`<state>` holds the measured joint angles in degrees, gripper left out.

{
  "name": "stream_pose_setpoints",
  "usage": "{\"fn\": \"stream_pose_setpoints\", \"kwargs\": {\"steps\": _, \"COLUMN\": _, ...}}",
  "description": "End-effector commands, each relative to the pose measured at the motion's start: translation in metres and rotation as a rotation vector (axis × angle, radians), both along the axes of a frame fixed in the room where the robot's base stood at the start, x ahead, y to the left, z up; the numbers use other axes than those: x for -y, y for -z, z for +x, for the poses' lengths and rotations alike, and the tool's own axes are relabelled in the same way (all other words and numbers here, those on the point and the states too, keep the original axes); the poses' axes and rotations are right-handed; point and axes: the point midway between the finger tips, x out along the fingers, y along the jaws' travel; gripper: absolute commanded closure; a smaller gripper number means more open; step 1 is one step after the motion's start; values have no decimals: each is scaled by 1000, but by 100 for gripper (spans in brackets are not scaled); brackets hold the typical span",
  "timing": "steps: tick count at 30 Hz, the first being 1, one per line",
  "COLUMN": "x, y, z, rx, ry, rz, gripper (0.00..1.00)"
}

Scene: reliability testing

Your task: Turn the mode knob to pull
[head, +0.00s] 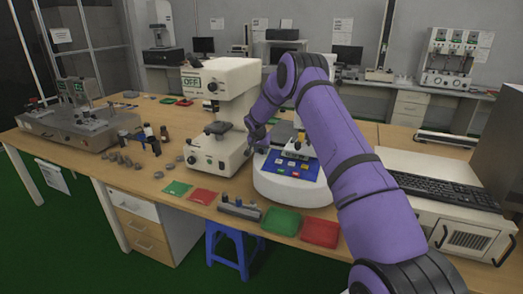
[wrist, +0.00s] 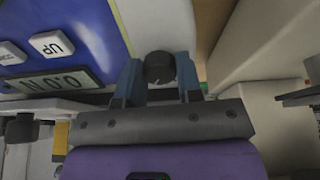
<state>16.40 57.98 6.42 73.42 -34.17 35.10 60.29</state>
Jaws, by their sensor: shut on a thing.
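The mode knob (wrist: 159,67) is a small round black knob on a white surface beside a blue panel (wrist: 88,28) in the wrist view. My gripper (wrist: 159,78) has one blue-grey finger on each side of it and is shut on it. The knob's pointer and any mode labels cannot be read. In the head view the white tester with the blue panel (head: 300,172) stands on the wooden table, and my gripper (head: 258,138) is at its back left. The knob is hidden there.
A white press-like machine (head: 218,150) stands close to the left of my gripper. Green and red trays (head: 282,221) lie in front of the tester. A keyboard (head: 445,190) lies on a white unit at right. Another dark knob (wrist: 20,128) shows at left in the wrist view.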

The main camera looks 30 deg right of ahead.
Motion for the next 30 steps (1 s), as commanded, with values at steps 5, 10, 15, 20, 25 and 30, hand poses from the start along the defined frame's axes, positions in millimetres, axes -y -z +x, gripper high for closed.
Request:
{"fn": "stream_pose_setpoints", "kwargs": {"steps": 5, "x": 0, "y": 0, "z": 0, "rx": -4, "ry": -15, "rz": -3, "gripper": 90}}
{"fn": "stream_pose_setpoints", "kwargs": {"steps": 10, "x": 0, "y": 0, "z": 0, "rx": -18, "ry": -73, "rz": -14, "gripper": 90}}
{"fn": "stream_pose_setpoints", "kwargs": {"steps": 15, "x": 0, "y": 0, "z": 0, "rx": -43, "ry": -183, "rz": -35, "gripper": 90}}
{"fn": "stream_pose_setpoints", "kwargs": {"steps": 20, "x": 0, "y": 0, "z": 0, "rx": -78, "ry": -321, "rz": -61, "gripper": 90}}
{"fn": "stream_pose_setpoints", "kwargs": {"steps": 25, "x": 1, "y": 0, "z": 0, "rx": -114, "ry": -475, "rz": -89, "gripper": 90}}
{"fn": "stream_pose_setpoints", "kwargs": {"steps": 30, "x": 1, "y": -1, "z": 0, "rx": -150, "ry": -626, "rz": -119, "gripper": 90}}
